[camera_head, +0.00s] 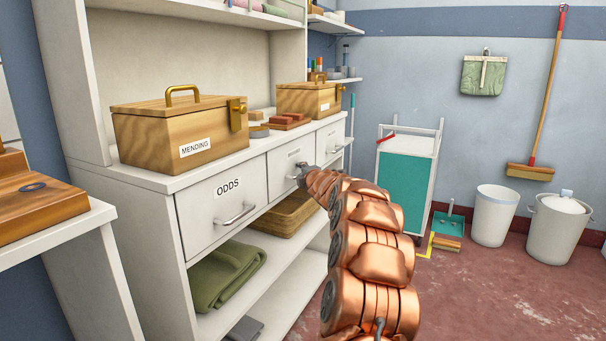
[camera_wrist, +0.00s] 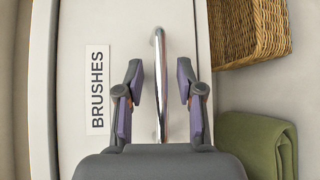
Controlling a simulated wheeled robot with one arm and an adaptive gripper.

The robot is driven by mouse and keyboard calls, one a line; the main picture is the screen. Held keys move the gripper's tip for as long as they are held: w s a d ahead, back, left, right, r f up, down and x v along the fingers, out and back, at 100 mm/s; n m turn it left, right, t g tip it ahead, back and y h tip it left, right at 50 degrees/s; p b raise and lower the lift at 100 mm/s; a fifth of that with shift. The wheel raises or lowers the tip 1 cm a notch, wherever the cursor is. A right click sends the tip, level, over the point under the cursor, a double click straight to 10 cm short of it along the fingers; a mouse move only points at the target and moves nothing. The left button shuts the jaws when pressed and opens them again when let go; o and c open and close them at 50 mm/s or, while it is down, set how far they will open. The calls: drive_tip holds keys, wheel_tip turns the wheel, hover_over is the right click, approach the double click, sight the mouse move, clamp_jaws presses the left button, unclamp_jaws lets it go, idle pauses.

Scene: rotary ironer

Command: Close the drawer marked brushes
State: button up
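The brushes drawer (camera_wrist: 110,25) has a white front with a BRUSHES label (camera_wrist: 97,90) and a chrome bar handle (camera_wrist: 161,115) in the wrist view. In the head view it is the middle drawer (camera_head: 281,170), right of the ODDS drawer (camera_head: 222,210), and my arm partly covers it. How far it stands out cannot be told. My gripper (camera_wrist: 160,75) is open, with one finger on each side of the handle and gaps between. In the head view my gripper (camera_head: 303,170) is at the drawer front, its fingers barely visible.
A MENDING box (camera_head: 180,135) and a second wooden box (camera_head: 308,100) stand on the cabinet top. A wicker basket (camera_head: 287,216) and green cloth (camera_head: 226,275) lie below the drawers. A teal cart (camera_head: 403,190) stands beyond my arm.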

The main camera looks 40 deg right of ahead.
drive_tip(key=v, duration=1.2)
idle(0.4)
idle(0.3)
